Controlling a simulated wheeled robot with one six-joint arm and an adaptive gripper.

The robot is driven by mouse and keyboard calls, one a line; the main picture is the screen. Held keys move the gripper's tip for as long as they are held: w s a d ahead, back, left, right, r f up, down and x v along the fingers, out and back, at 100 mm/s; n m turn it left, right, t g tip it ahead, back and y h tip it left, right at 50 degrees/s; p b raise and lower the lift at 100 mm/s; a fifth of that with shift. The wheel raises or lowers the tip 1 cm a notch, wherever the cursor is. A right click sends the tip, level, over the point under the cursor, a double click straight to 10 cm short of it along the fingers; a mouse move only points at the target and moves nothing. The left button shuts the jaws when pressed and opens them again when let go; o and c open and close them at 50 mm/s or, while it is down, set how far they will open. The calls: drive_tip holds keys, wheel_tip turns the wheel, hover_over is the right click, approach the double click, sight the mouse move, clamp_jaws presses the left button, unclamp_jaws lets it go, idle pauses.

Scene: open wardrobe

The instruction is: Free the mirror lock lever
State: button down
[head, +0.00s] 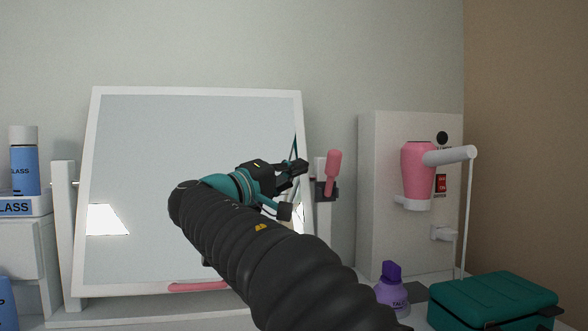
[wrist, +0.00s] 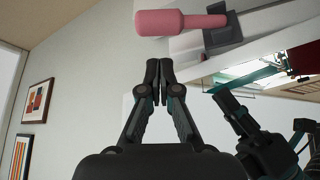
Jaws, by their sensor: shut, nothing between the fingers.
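The lock lever (head: 333,165) has a pink grip and stands nearly upright, its top tilted slightly right. It rises from a dark block (head: 325,191) on the white post right of the white-framed mirror (head: 190,130). My gripper (head: 303,166) is in front of the mirror's right edge, just left of the lever in the head view. In the wrist view the gripper (wrist: 158,70) is shut and empty. The pink grip (wrist: 160,22) lies just beyond the fingertips there, with its thinner stem running right to the dark block (wrist: 222,35).
A pink hair dryer (head: 417,170) hangs on a white panel at right. A purple bottle (head: 391,288) and a teal case (head: 495,301) stand below. A blue spray can (head: 24,165) is at left. My gripper's reflection shows in the mirror.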

sight(320, 159)
drive_tip(key=p+x, duration=0.1)
drive_tip(key=x, duration=0.6)
